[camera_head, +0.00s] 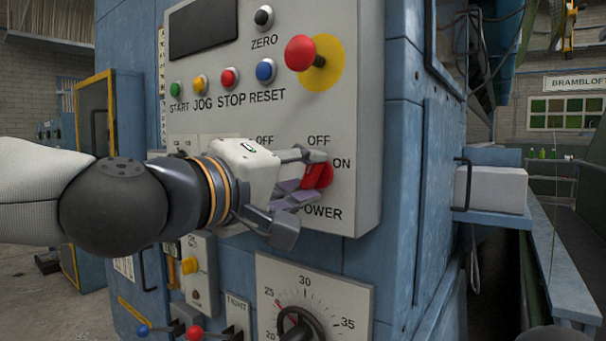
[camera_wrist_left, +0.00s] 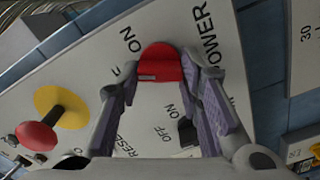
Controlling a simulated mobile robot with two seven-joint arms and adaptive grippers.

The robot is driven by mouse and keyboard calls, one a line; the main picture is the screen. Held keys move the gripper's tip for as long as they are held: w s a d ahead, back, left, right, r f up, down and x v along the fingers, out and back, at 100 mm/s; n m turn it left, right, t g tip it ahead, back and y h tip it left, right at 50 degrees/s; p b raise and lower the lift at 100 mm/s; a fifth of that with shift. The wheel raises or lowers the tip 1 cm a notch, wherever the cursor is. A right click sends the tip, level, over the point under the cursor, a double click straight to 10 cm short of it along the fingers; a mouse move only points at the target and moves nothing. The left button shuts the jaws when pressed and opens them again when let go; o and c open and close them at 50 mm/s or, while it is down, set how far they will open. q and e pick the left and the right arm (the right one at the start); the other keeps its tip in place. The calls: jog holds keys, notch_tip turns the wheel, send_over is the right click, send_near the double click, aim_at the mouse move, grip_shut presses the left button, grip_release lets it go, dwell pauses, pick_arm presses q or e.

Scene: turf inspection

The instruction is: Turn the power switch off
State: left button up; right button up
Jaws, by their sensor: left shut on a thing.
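The red power switch (camera_head: 318,176) is at the lower right of the grey control panel (camera_head: 358,120), with OFF above it, ON to its right and POWER below. My left gripper (camera_head: 304,188) reaches in from the left and is shut on the switch. In the left wrist view, the switch (camera_wrist_left: 160,62) shows between the fingertips of the left gripper (camera_wrist_left: 160,70). The fingers partly cover the labels, and I cannot tell which way the switch points. My right gripper is not in view.
A red emergency button (camera_head: 299,53) on a yellow disc sticks out above the switch. Small coloured buttons, including a blue one (camera_head: 265,70), line the panel. A numbered dial (camera_head: 300,328) sits below. A second black switch (camera_wrist_left: 187,133) is close to the fingers.

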pick_arm(q)
jog(key=n, duration=0.4)
jog(key=shift+n, duration=0.4)
dwell(0.4)
jog(key=o, duration=1.2)
jog(key=shift+c, duration=0.2)
jog(key=v, duration=1.2)
jog(key=shift+f, duration=0.1)
